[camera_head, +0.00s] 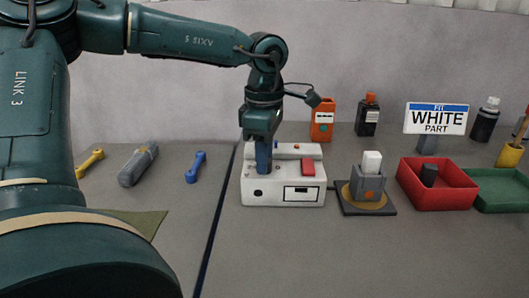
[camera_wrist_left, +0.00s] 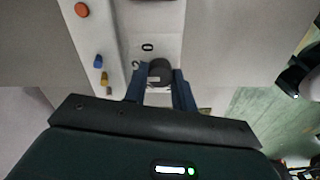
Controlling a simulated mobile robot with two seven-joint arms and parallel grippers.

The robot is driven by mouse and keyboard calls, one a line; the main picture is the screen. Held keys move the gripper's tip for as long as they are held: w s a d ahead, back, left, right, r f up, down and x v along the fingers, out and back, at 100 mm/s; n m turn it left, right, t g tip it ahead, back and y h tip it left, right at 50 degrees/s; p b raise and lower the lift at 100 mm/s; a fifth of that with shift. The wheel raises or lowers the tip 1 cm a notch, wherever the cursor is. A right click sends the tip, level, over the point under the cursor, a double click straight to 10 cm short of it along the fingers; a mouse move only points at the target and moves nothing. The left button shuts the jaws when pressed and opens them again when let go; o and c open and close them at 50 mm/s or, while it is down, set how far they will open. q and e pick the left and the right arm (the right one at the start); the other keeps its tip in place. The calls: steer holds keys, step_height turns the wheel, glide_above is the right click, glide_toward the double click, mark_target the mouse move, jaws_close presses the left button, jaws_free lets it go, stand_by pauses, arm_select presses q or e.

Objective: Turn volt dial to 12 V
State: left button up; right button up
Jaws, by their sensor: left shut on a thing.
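The white instrument box (camera_head: 295,194) stands on the grey table in the middle of the head view, with a red block and a dark display window on it. My left gripper (camera_head: 263,170) points straight down over its left part. In the left wrist view, the blue fingers of my left gripper (camera_wrist_left: 160,92) are shut on a dark round dial (camera_wrist_left: 160,70) on the white panel. The volt markings and the dial's setting cannot be read. The head view hides the dial behind the gripper. My right gripper is out of view.
A grey stand (camera_head: 367,189) with a white block is right of the box, then a red bin (camera_head: 440,196) and a green tray (camera_head: 495,191). An orange meter (camera_head: 321,121) and a dark bottle (camera_head: 367,116) stand behind.

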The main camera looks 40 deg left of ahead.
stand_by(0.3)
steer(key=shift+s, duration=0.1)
arm_select(q)
steer(key=o, duration=1)
step_height(320, 180, up, 13)
steer(key=shift+r+p, duration=0.1)
steer(key=shift+p, duration=1.1)
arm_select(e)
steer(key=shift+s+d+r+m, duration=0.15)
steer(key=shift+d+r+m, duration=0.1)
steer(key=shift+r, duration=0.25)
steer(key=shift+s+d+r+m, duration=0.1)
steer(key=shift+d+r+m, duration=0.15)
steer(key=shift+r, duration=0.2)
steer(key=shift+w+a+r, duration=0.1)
